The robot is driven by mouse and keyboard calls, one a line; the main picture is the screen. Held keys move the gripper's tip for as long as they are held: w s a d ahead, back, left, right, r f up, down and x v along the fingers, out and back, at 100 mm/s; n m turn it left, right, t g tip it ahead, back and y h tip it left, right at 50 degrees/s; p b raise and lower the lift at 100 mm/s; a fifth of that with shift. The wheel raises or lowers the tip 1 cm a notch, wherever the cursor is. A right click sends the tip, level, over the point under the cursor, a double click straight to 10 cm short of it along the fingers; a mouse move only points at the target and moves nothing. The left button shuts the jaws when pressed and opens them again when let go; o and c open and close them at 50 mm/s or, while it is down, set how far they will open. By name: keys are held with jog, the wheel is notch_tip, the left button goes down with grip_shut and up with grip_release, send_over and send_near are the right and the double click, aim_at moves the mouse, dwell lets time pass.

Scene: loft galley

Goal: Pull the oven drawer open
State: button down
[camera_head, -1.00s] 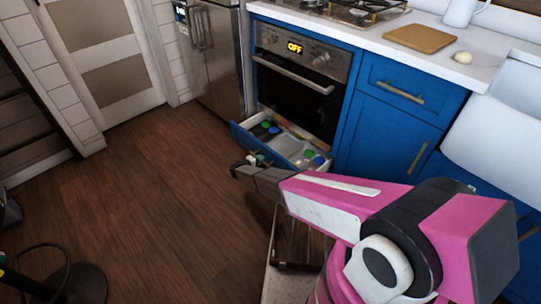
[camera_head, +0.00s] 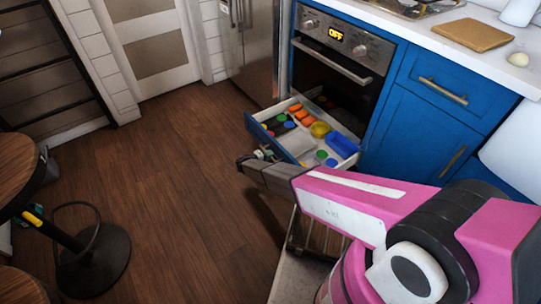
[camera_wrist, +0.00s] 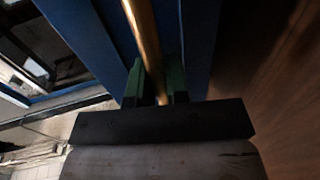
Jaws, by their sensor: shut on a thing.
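The oven drawer (camera_head: 274,138) is a blue-fronted drawer low under the oven (camera_head: 335,72), pulled well out. Inside lie several coloured items, orange, yellow, green and blue, and pale trays. My gripper (camera_head: 262,153) is at the drawer's front in the head view, small and partly hard to make out. In the wrist view, my gripper (camera_wrist: 160,88) has its green-tipped fingers on either side of the brass handle bar (camera_wrist: 142,28), shut on it. The blue drawer front shows behind the bar.
Blue cabinets with brass handles (camera_head: 443,91) stand right of the oven. A steel fridge (camera_head: 252,45) is at its left. A stool (camera_head: 92,258) stands at the lower left. The wooden floor (camera_head: 190,170) before the drawer is clear.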

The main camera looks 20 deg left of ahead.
jog(key=c, duration=1.1)
grip_release()
jog(key=shift+a, duration=0.1)
jog(key=v, duration=1)
jog(key=shift+s+a, duration=0.15)
jog(key=shift+s, duration=0.2)
